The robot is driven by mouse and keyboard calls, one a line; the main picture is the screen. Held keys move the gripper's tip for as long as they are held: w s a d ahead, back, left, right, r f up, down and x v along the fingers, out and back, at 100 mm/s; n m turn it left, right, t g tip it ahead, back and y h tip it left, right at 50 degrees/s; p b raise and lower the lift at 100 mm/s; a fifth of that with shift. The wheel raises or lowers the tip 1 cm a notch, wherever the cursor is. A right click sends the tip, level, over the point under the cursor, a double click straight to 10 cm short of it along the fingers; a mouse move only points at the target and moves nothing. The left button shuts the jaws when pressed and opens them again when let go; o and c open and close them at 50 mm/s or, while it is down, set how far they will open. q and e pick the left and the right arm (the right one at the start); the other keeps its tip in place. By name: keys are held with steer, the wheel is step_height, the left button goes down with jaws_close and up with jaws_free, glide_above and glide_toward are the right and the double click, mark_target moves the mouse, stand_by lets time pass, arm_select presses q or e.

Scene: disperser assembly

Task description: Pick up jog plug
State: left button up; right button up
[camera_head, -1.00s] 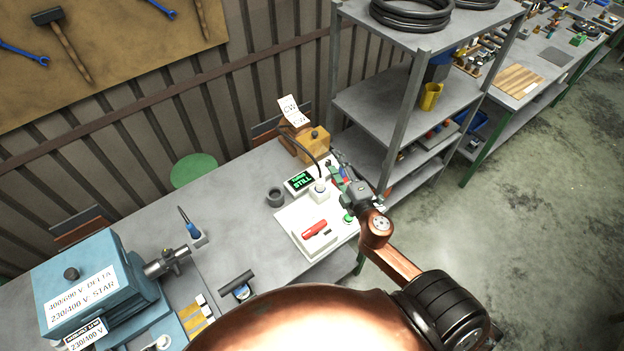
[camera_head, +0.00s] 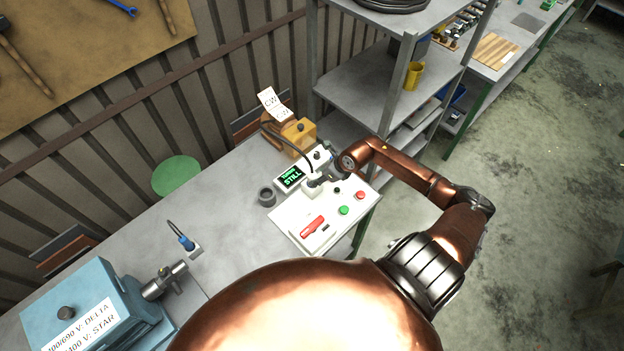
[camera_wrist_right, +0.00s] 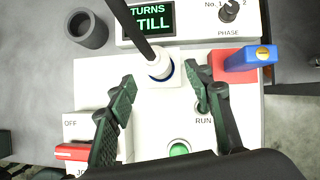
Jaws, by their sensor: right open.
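On the white control box (camera_head: 290,220), a black-cabled plug (camera_wrist_right: 159,66) stands in a white block with a blue ring; I take it as the jog plug. In the wrist view it lies just beyond and between my right fingertips. My right gripper (camera_wrist_right: 161,80) is open, with a dark green-padded finger on each side and nothing held. I cannot tell whether either finger touches the plug. In the head view the gripper (camera_head: 315,182) is over the back of the box and partly hides the plug. My left gripper is not seen.
A display (camera_head: 290,178) reading STILL and a dark ring (camera_head: 267,197) stand beside the box. A red-and-blue block (camera_wrist_right: 244,62) is close to the right finger. A red lever (camera_head: 312,226) and a green button (camera_head: 344,210) are on the box. A shelf rack (camera_head: 365,85) stands behind.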

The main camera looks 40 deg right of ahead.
mark_target(312, 178)
steer(key=x, duration=0.1)
steer(key=p+x, duration=0.1)
steer(key=x, duration=0.3)
steer(key=shift+w+a+r+p, duration=0.15)
steer(key=shift+w+a+p, duration=0.1)
steer(key=shift+w+p, duration=0.15)
steer(key=shift+f, duration=0.25)
steer(key=shift+c, duration=0.4)
steer(key=shift+r, duration=0.1)
jaws_close()
